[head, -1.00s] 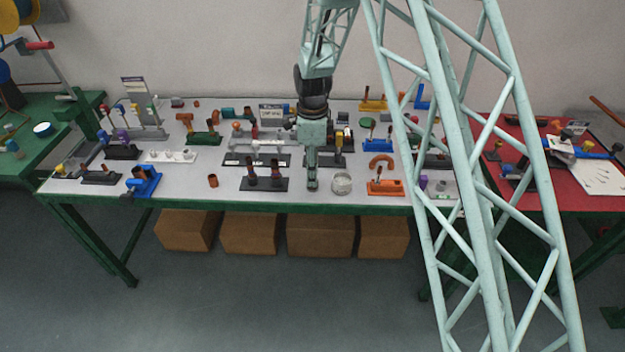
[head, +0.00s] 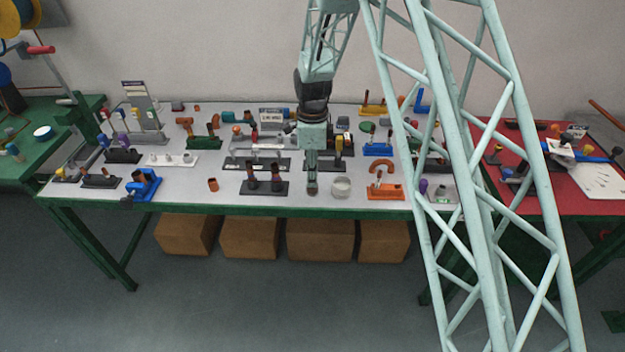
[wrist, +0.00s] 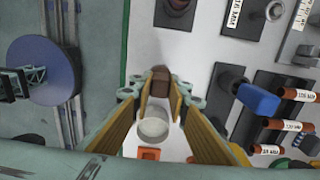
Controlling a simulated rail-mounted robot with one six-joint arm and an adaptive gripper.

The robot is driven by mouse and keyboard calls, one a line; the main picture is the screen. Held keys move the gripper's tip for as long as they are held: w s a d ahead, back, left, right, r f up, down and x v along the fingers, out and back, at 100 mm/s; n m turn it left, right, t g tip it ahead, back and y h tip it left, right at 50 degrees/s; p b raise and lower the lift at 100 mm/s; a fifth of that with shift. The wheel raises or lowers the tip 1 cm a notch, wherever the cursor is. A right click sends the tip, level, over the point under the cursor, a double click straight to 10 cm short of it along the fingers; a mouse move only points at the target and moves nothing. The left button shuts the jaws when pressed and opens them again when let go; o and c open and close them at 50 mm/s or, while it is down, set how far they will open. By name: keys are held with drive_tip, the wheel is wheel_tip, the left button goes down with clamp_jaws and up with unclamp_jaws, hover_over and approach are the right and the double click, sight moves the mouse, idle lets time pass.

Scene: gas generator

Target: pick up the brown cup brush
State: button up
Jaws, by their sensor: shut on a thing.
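My gripper (wrist: 160,86) is shut on a small brown thing (wrist: 160,77), which I take to be the brown cup brush, between the tips of its yellow-padded fingers. In the head view my gripper (head: 312,190) points straight down near the front of the grey table. The brush cannot be made out there, as the gripper hides it. I cannot tell whether the brush touches the table.
A black base with two brown posts (head: 264,188) stands left of the gripper. An orange block (head: 386,192) sits right of the jar. Black holders (wrist: 265,105) with labelled tubes lie behind. The table's green front edge (head: 250,210) is close. A small brown cup (head: 212,185) stands further left.

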drive_tip(key=shift+r, duration=0.1)
drive_tip(key=shift+r, duration=1.6)
drive_tip(key=s+d+r+p, duration=0.1)
drive_tip(key=s+d, duration=0.3)
drive_tip(key=s, duration=1.1)
drive_tip(key=shift+s+d+r, duration=0.2)
drive_tip(key=shift+r, duration=0.1)
drive_tip(key=shift+w, duration=0.1)
